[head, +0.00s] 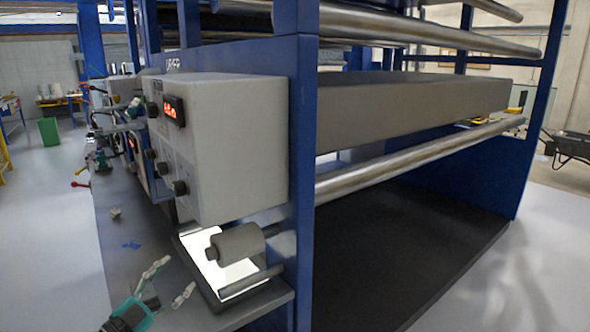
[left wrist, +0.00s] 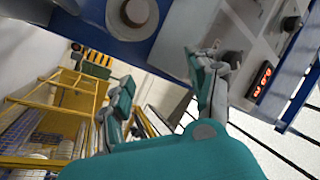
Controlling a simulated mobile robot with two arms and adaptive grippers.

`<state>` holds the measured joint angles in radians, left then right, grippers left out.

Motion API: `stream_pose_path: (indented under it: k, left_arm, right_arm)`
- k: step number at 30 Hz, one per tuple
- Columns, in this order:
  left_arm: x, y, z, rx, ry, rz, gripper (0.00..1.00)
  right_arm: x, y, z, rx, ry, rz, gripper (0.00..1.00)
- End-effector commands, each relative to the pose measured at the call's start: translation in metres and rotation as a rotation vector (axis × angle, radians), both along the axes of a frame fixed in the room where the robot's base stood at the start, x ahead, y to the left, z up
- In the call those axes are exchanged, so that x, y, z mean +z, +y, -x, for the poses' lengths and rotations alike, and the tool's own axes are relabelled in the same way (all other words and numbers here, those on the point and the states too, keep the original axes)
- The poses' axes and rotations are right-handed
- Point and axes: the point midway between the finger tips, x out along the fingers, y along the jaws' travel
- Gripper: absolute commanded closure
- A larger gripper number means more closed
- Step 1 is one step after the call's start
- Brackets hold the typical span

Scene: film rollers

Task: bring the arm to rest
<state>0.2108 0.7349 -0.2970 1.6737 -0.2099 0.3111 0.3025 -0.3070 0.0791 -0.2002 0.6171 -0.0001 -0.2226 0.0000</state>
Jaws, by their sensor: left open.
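My left gripper (head: 168,278) shows at the bottom left of the head view, with its teal and grey fingers spread apart and nothing between them. It is beside the machine's grey side shelf, to the left of a grey film roller (head: 237,243). The roller sits over a bright lit panel (head: 240,275) below the grey control box (head: 235,140). In the left wrist view the two fingers (left wrist: 160,92) stand apart, with part of the machine and a grey control box beyond them. My right gripper is in neither view.
The blue machine frame (head: 302,180) and long metal rollers (head: 420,158) fill the middle and right. Levers and knobs line the machine's left side. A green bin (head: 48,131) stands on the far floor. A yellow rack (left wrist: 75,100) shows in the left wrist view. Floor at left is clear.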

Motion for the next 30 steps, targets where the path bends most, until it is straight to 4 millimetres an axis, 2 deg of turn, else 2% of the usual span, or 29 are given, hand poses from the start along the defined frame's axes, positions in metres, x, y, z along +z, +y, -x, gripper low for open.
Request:
stream_pose_path:
  k: [1,5,8,12,15,21,30]
  left_arm:
    - [-0.022,-0.01,0.007,0.063,0.078,0.045,0.41]
    - [-0.075,-0.02,0.029,0.238,0.3,0.114,0.41]
    - [-0.118,-0.025,0.06,0.361,0.498,0.15,0.41]
    - [-0.172,-0.03,0.123,0.506,0.798,0.172,0.41]
    - [-0.198,-0.034,0.17,0.576,0.986,0.172,0.41]
    - [-0.223,-0.041,0.244,0.649,1.252,0.156,0.41]
    - [-0.233,-0.051,0.332,0.697,1.546,0.125,0.41]
  right_arm:
    - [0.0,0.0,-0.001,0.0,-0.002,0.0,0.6]
    - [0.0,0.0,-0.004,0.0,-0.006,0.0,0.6]
    - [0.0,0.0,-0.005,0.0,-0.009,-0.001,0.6]
    - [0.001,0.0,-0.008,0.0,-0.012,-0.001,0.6]
    - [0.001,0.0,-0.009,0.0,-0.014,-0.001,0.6]
    - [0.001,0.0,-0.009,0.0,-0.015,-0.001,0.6]
    - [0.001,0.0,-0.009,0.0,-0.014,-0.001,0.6]
